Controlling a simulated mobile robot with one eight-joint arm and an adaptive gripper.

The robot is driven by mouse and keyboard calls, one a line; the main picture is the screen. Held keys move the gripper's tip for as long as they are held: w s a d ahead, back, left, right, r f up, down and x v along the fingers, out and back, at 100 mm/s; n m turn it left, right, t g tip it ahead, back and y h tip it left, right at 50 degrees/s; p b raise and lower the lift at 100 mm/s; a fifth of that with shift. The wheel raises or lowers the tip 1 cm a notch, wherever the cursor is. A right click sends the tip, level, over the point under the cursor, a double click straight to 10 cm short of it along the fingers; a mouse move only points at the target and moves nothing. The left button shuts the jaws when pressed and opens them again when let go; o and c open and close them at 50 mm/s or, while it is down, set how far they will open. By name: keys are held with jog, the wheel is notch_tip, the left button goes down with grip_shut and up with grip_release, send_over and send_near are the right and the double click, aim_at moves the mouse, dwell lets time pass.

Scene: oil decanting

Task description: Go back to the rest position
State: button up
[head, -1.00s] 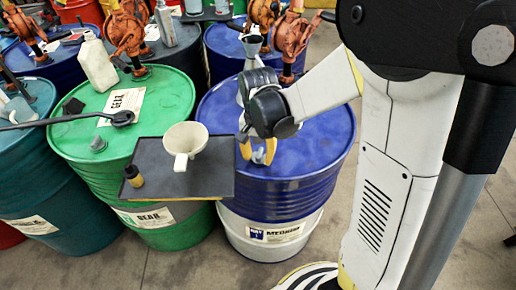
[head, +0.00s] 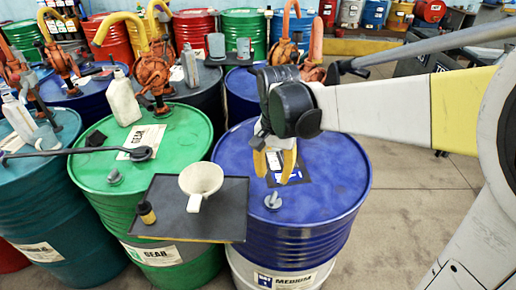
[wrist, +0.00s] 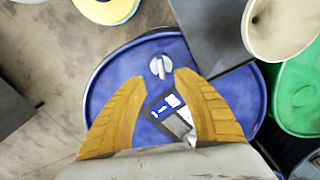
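My gripper (head: 274,166) hangs above the blue drum (head: 335,165), its two yellow fingers apart with nothing between them. In the wrist view the open fingers (wrist: 162,105) frame a label (wrist: 172,112) on the drum top and a grey bung cap (wrist: 161,66) beyond it. The cap also shows in the head view (head: 273,201), standing on the drum near its front edge. The gripper appears clear of the drum top.
A green drum (head: 185,130) with a long-handled tool stands further left. Drums with pumps fill the back. Floor at right is open.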

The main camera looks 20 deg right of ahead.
jog(key=s+r+n+t, duration=0.3)
jog(key=s+n+t, duration=0.4)
jog(key=s, duration=0.4)
jog(key=shift+d+r, duration=0.25)
jog(key=shift+d, duration=0.15)
dwell(0.5)
